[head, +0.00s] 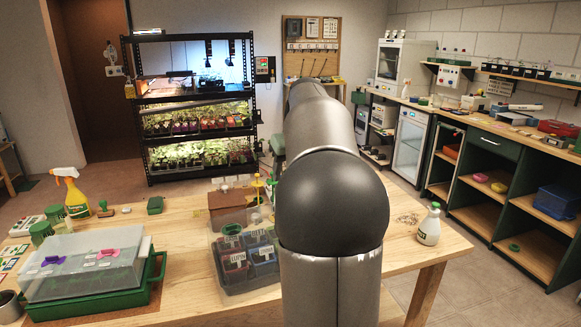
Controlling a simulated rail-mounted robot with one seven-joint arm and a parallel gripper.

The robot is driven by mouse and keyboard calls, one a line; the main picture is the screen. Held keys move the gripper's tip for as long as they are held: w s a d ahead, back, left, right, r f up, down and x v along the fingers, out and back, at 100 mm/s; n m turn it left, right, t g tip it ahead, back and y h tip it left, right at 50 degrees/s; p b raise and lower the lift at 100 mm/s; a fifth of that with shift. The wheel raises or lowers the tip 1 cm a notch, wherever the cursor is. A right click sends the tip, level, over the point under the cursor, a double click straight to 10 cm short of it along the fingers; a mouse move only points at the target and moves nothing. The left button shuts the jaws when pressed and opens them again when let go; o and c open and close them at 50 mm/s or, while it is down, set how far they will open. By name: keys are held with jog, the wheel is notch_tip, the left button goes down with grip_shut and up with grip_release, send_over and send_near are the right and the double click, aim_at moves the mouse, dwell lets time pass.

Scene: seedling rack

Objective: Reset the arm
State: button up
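My arm stands in the middle of the head view, with a large dark rounded joint in front and a grey link reaching away towards the back wall. The arm covers the middle of the wooden table (185,270) and part of the room behind it. My gripper does not show; the arm's own links appear to hide it, so I cannot see its fingers or whether it holds anything.
A lit seedling rack (149,101) stands at the back left. On the table are a clear-lidded green crate (98,297), a yellow spray bottle (73,196), a tray of labelled pots (243,281) and a white bottle (429,226). A green-fronted counter (497,146) lines the right wall.

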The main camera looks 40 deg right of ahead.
jog(key=shift+s+r, duration=0.15)
jog(key=shift+r, duration=0.15)
dwell(0.4)
jog(key=s+a+f+n+g+y+p, duration=0.1)
jog(key=s+a+f, duration=0.15)
jog(key=a, duration=0.55)
jog(key=s+a+f, duration=0.2)
jog(key=a+f, duration=0.1)
jog(key=a, duration=0.5)
jog(key=s+a+f+n+g+y+p, duration=0.1)
jog(key=s+a+f, duration=0.2)
jog(key=a, duration=0.5)
jog(key=s+a+f+g, duration=0.1)
jog(key=s+a+f, duration=0.4)
jog(key=s, duration=0.2)
jog(key=s+a+f+n+g+p, duration=0.1)
jog(key=s+a+f, duration=0.4)
jog(key=s, duration=0.3)
jog(key=shift+h, duration=0.3)
jog(key=shift+s, duration=0.1)
